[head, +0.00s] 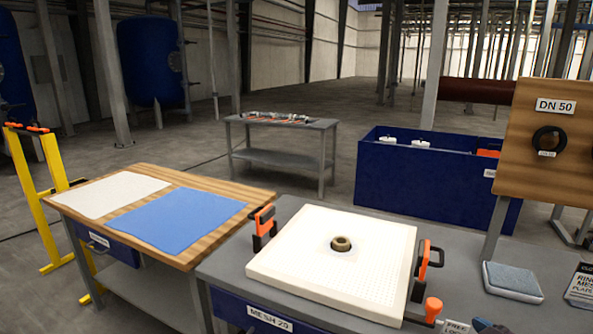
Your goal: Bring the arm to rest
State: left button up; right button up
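Neither of my arms nor grippers can be made out in the head view. A white filter plate (325,277) with a round brown fitting (341,244) at its centre lies on the grey bench (280,212). Orange-and-black clamps stand at its left edge (264,227) and right edge (428,262). A small dark object at the bottom edge, right of the "FREE LOCK" label, is cut off and I cannot tell what it is.
A wooden-topped table (160,178) on the left holds a white cloth (124,194) and a blue cloth (178,219). A grey pad (512,281) lies on the right. Behind stand a blue bin (410,185) and a "DN 50" board (540,105).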

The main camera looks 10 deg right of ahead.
jog(key=s+a+f+m+g+h, duration=0.1)
jog(key=s+a+f, duration=0.5)
jog(key=s+f, duration=0.2)
jog(key=s+a+f+m+g+h, duration=0.1)
jog(key=s+a+f+m, duration=0.1)
jog(key=s+a+f, duration=0.4)
jog(key=s+f, duration=0.3)
jog(key=s, duration=0.2)
jog(key=shift+s+m+g, duration=0.2)
jog(key=shift+m+g, duration=0.1)
jog(key=shift+g, duration=0.1)
